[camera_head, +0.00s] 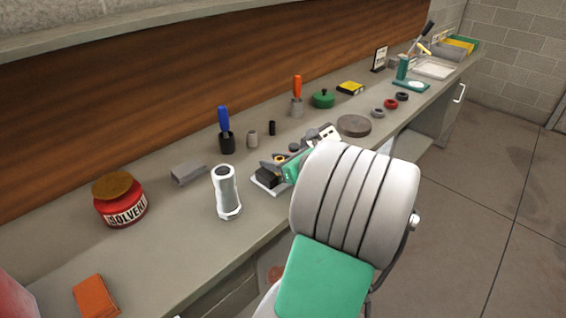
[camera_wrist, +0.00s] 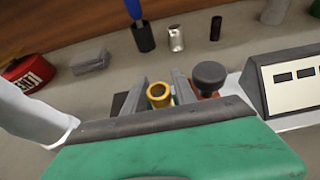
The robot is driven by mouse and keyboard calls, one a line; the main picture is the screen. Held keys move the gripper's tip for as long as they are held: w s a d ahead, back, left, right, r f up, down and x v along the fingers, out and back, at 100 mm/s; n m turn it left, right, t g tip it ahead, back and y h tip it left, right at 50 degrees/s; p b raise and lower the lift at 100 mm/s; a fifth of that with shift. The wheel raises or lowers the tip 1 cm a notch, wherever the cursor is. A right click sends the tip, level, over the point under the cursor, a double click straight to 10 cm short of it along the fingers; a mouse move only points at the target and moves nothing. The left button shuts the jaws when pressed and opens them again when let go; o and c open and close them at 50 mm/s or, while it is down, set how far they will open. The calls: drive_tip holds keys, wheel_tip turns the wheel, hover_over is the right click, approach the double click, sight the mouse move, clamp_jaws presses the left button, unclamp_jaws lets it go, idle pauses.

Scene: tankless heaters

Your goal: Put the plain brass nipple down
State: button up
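The plain brass nipple (camera_wrist: 159,95) stands between the two fingers of my gripper (camera_wrist: 160,92) in the wrist view, its open round end facing up. The grey fingers appear to touch it on both sides. In the head view, the nipple (camera_head: 280,158) is a small gold ring at the tips of my gripper (camera_head: 279,160), low over the bench. My green and white arm hides much of the bench around it. Whether the nipple's lower end touches anything is hidden.
A dark round knob (camera_wrist: 210,75) stands just right of the fingers. A white-grey cylinder (camera_head: 227,192) stands left of my gripper, near a grey block (camera_head: 187,172) and a red solvent can (camera_head: 120,203). A blue-handled brush in a dark cup (camera_head: 226,142) stands behind. Bare bench lies between them.

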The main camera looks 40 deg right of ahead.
drive_tip(key=p+v, duration=0.2)
drive_tip(key=v, duration=0.9)
drive_tip(key=shift+d+r, duration=0.1)
drive_tip(key=shift+d, duration=0.05)
drive_tip(key=shift+s+r, duration=0.1)
drive_tip(key=shift+s, duration=0.3)
